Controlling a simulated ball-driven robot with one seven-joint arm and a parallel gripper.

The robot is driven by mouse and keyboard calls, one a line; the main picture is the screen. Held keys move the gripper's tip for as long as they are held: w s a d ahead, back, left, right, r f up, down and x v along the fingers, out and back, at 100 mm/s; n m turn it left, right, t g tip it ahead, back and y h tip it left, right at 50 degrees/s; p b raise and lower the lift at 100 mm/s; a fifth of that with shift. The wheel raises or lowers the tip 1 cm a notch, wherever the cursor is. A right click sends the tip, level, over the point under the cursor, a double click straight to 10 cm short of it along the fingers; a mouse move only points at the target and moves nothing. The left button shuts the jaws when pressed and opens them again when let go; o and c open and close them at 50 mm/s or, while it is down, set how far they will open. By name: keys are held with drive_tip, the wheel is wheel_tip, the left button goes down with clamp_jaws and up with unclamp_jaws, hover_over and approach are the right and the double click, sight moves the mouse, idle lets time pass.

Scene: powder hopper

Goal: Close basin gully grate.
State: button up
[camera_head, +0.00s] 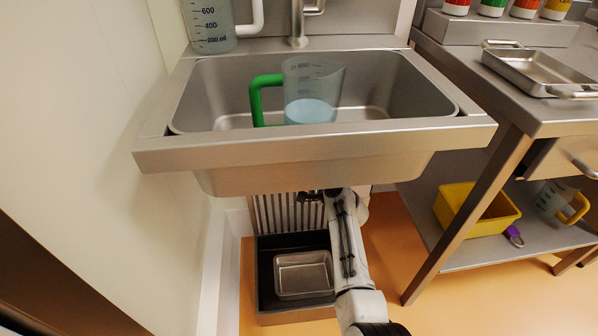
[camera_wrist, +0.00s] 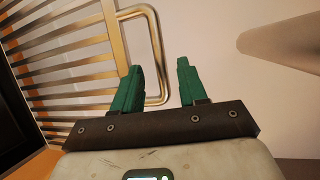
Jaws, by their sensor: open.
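The barred metal grate (camera_head: 280,213) stands upright, raised at the back of the basin gully (camera_head: 265,262), a dark open box on the floor under the sink. In the wrist view the grate's bars (camera_wrist: 65,62) fill the left, with a bent metal loop handle (camera_wrist: 155,45) at their right side. My gripper (camera_head: 314,195) is at the grate's upper right, partly hidden under the sink. Its green fingers (camera_wrist: 159,64) are open, and the handle's bar appears between them in the picture. I cannot tell whether they touch it.
A metal pan (camera_head: 303,274) sits inside the open gully. The sink basin (camera_head: 300,145) overhangs the gripper closely and holds a green-handled jug (camera_head: 312,95). To the right, a steel table (camera_head: 495,195) has a yellow bin (camera_head: 478,212) on its lower shelf. A wall stands left.

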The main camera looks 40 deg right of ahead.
drive_tip(key=shift+b+x, duration=1.05)
drive_tip(key=shift+x, duration=1.35)
clamp_jaws()
drive_tip(key=shift+f, duration=0.1)
